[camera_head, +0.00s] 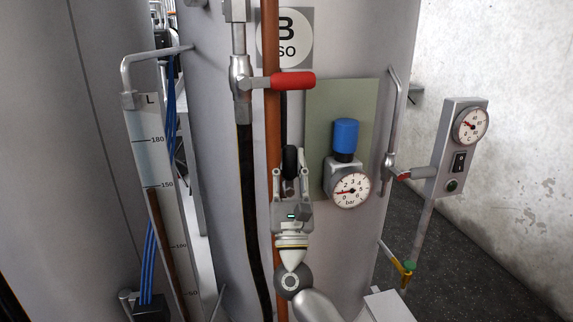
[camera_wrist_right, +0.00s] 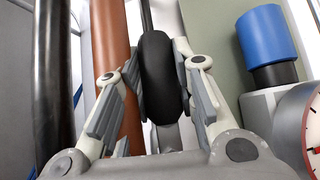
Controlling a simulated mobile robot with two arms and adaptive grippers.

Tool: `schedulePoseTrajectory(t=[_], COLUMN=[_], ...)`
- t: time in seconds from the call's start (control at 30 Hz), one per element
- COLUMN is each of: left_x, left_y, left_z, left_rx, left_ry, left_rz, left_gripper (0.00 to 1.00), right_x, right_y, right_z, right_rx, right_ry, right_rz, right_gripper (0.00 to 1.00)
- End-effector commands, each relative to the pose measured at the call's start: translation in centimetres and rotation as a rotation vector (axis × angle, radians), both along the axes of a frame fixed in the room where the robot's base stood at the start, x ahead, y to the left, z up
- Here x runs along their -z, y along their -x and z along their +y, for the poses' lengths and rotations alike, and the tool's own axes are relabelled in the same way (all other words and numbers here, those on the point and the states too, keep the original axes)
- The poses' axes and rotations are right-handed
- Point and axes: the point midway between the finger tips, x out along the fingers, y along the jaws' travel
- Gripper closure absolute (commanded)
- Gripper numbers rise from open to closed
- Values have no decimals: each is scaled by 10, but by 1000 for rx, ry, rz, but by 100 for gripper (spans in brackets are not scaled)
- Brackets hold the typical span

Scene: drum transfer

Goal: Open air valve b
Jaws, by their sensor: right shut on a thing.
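A black handle (camera_head: 290,159), which looks like the air valve's handle, stands upright in front of the tank marked B, just left of the green panel. My right gripper (camera_head: 291,180) reaches up from below and is shut on this handle. In the right wrist view the black handle (camera_wrist_right: 158,70) stands between the two fingers, upright, with a thin dark line running up behind it. The valve body behind the fingers is mostly hidden. My left gripper is not in view.
A copper pipe (camera_head: 272,130) runs close along the left of my gripper. A red valve lever (camera_head: 292,81) sticks out above. Right of it are a blue-capped regulator (camera_head: 346,134) and a pressure gauge (camera_head: 352,190). A control box (camera_head: 461,150) stands farther right.

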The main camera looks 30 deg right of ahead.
Motion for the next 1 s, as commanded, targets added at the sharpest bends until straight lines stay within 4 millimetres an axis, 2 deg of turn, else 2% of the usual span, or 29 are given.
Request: schedulePoseTrajectory(t=[0.27, 0.3, 0.43, 0.77, 1.0], left_x=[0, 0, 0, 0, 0], left_y=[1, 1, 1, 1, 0], left_z=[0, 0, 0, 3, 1], left_rx=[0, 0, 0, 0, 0], left_ry=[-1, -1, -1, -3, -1], left_rz=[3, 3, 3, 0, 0], left_gripper=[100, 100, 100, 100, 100], right_x=[1, 1, 1, 1, 22], right_y=[0, 0, 0, 1, 18], right_z=[-1, -1, -1, 0, 10], right_rx=[-3, -3, -2, -1, -2], right_ry=[-10, -10, -8, -4, -2], right_rz=[-2, -2, -2, -1, 3], right_gripper=[100, 69, 52, 52, 52])
